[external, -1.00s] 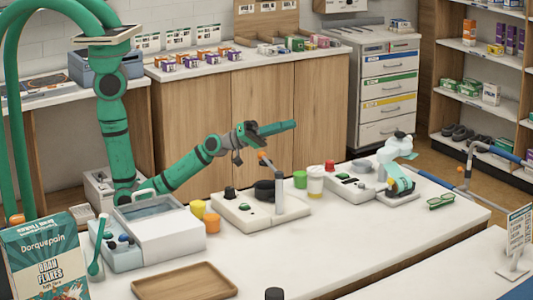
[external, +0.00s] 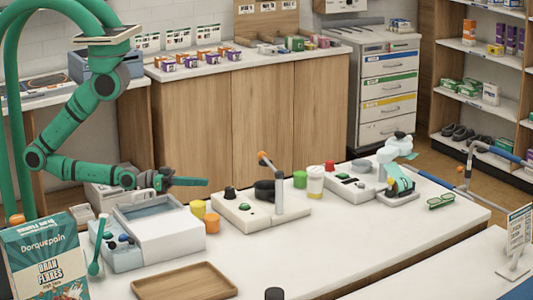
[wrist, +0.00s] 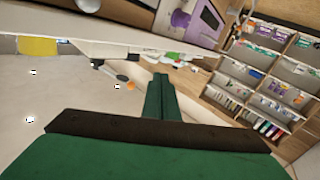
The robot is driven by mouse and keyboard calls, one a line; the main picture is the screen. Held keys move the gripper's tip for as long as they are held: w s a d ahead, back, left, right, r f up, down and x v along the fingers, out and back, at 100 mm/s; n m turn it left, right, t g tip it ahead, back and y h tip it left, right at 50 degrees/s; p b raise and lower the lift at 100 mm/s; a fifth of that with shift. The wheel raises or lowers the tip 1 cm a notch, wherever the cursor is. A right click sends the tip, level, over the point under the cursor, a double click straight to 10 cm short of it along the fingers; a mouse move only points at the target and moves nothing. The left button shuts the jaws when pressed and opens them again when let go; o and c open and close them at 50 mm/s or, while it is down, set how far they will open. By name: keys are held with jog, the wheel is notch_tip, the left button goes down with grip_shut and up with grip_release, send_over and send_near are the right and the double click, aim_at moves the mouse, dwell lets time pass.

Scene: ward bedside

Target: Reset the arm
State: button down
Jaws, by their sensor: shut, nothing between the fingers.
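My green arm is folded at the left of the external view, with its elbow low and to the left. My gripper (external: 205,182) is shut and empty, pointing right. In the picture it lies just above the white box machine with the grey-blue lid window (external: 150,207). In the wrist view the two green fingers of my gripper (wrist: 160,78) lie together with nothing between them.
The white bedside table (external: 330,240) carries a wooden tray (external: 187,282), yellow and orange cups (external: 212,223), a device with a grey post (external: 279,195) and green glasses (external: 441,201). A cereal box (external: 45,255) stands front left. Wooden cabinets (external: 260,110) stand behind.

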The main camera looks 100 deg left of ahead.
jog(key=s+d+f+m+g+h, duration=0.1)
jog(key=s+d+m+g+h, duration=0.1)
jog(key=s, duration=1.1)
jog(key=shift+d+f+m, duration=0.15)
jog(key=shift+f+m, duration=0.2)
jog(key=shift+m, duration=0.35)
dwell(1.2)
